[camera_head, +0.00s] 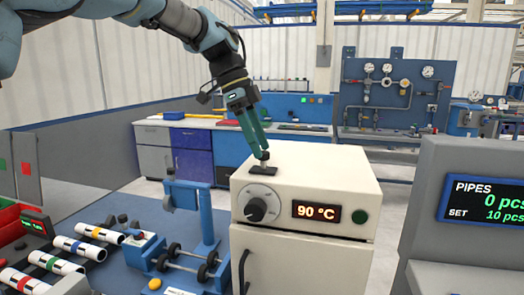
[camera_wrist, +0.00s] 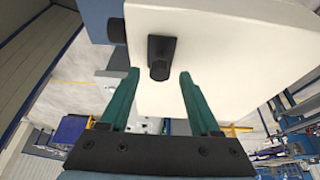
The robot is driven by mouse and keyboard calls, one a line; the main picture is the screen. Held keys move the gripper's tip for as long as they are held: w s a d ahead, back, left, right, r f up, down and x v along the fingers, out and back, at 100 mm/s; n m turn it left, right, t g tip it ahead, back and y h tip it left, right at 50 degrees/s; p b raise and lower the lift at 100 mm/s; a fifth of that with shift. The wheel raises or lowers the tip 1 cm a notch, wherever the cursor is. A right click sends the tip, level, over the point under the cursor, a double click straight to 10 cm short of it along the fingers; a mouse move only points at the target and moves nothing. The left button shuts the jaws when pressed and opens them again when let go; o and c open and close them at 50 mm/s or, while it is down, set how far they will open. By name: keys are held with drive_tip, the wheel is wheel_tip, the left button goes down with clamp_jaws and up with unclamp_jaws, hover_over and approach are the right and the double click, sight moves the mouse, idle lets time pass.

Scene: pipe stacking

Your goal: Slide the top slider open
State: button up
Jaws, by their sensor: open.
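The top slider (camera_head: 263,167) is a small dark plate with an upright knob on top of the cream oven (camera_head: 330,180). It also shows in the wrist view as a black piece (camera_wrist: 161,46) with a rounded knob. My gripper (camera_head: 261,152) comes down from above, right at the slider's knob. In the wrist view, the two teal fingers of my gripper (camera_wrist: 159,73) are apart, one on each side of the knob, with visible gaps. I cannot tell whether a finger touches it.
The oven front has a dial (camera_head: 257,209), a 90 °C display (camera_head: 316,212) and a green button (camera_head: 360,216). A blue fixture (camera_head: 208,215) stands to its left, near several striped pipes (camera_head: 80,247). A grey console (camera_head: 440,200) stands at right.

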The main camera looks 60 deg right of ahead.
sight(264, 152)
drive_tip(key=shift+x, duration=1.55)
clamp_jaws()
drive_tip(key=shift+r, duration=0.1)
drive_tip(key=shift+s, duration=0.15)
